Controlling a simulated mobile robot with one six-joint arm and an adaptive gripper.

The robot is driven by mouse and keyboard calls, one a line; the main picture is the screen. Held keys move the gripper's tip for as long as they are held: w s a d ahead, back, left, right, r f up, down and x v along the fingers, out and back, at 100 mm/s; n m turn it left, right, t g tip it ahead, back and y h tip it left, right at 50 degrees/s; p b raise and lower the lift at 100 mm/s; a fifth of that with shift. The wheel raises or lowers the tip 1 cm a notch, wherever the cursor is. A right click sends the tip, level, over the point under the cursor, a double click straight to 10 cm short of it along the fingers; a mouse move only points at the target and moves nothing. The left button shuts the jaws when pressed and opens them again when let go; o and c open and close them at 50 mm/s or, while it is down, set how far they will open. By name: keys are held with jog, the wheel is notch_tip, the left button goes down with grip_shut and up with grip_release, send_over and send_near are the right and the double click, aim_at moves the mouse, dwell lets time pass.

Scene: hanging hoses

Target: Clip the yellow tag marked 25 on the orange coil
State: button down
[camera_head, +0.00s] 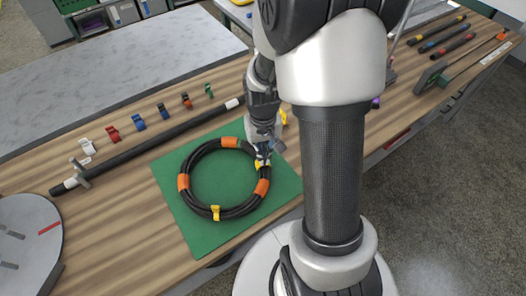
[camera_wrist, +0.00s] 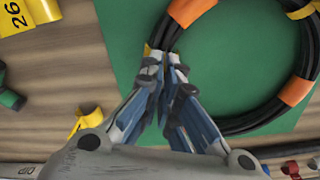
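My gripper (camera_head: 263,155) is at the coil's right side. In the wrist view its fingertips (camera_wrist: 165,62) are close together at the coil's edge, with a yellow tag (camera_wrist: 148,50) at them, mostly hidden; its number cannot be read. This tag shows at the coil in the head view (camera_head: 262,164). Another yellow tag (camera_head: 215,212) sits around the coil's front, also seen in the wrist view (camera_wrist: 302,12).
A yellow tag marked 26 (camera_wrist: 30,14) and another yellow piece (camera_wrist: 88,120) lie on the wooden bench. A dark bar (camera_head: 150,148) and several coloured clips (camera_head: 138,122) lie behind the mat (camera_head: 210,240). A grey disc (camera_head: 25,240) is at left.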

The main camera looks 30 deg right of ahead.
jog(key=shift+f+b, duration=0.3)
jog(key=shift+f, duration=0.25)
jog(key=c, duration=2.3)
grip_release()
jog(key=o, duration=0.6)
jog(key=shift+r, duration=0.1)
notch_tip(320, 180, up, 12)
jog(key=f, duration=0.1)
jog(key=s+a+r+n+t, duration=0.1)
jog(key=s+a+r, duration=0.2)
jog(key=s+r, duration=0.1)
jog(key=s+a+r+n+t, duration=0.1)
jog(key=s+a+r+t, duration=0.1)
jog(key=s+a+r, duration=0.1)
jog(key=s+a+r+n+t, duration=0.1)
jog(key=s+a+r, duration=0.3)
jog(key=s, duration=0.2)
jog(key=shift+s+a+r+n+t, duration=0.3)
jog(key=shift+a+r, duration=0.05)
